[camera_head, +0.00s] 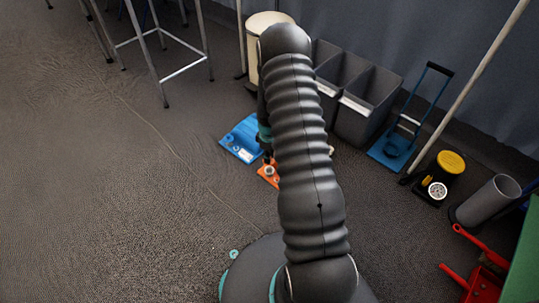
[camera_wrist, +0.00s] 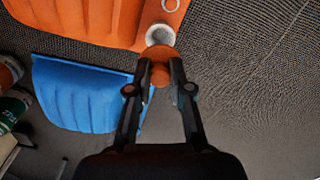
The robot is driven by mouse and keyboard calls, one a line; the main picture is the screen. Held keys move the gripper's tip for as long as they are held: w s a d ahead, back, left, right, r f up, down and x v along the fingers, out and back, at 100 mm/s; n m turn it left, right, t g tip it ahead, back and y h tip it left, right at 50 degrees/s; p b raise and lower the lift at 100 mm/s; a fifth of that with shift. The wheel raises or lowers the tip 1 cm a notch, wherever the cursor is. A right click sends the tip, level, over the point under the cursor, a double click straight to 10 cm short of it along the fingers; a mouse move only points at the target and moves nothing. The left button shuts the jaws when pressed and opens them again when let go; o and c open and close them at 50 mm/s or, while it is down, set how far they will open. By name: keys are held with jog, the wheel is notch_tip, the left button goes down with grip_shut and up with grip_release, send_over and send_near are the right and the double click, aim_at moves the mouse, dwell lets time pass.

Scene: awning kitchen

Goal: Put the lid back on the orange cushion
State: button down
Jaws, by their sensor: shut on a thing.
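The orange cushion (camera_wrist: 95,15) lies on the floor at the top of the wrist view. Its pale round opening (camera_wrist: 161,35) shows near its right end. A small part of the cushion (camera_head: 268,173) also shows beside my arm in the head view. The round orange lid (camera_wrist: 161,52) is between my fingertips, very close to the opening in the picture. I cannot tell whether lid and opening touch. My gripper (camera_wrist: 161,72) is shut on the lid's knob. In the head view my arm hides most of the cushion and the lid.
A blue cushion (camera_wrist: 85,95) lies beside the orange one, also in the head view (camera_head: 242,138). Grey bins (camera_head: 367,105), a blue trolley (camera_head: 405,130), a yellow-topped item (camera_head: 450,163) and a grey cylinder (camera_head: 487,200) stand along the wall.

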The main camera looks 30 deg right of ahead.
jog(key=shift+f+b, duration=1.55)
jog(key=shift+f, duration=1.2)
jog(key=shift+s+d, duration=0.1)
jog(key=shift+s, duration=0.05)
jog(key=shift+f, duration=0.15)
dwell(0.4)
jog(key=c, duration=0.5)
grip_release()
jog(key=shift+s, duration=0.1)
jog(key=shift+r+p, duration=1.7)
jog(key=shift+r, duration=1.85)
jog(key=shift+c, duration=0.2)
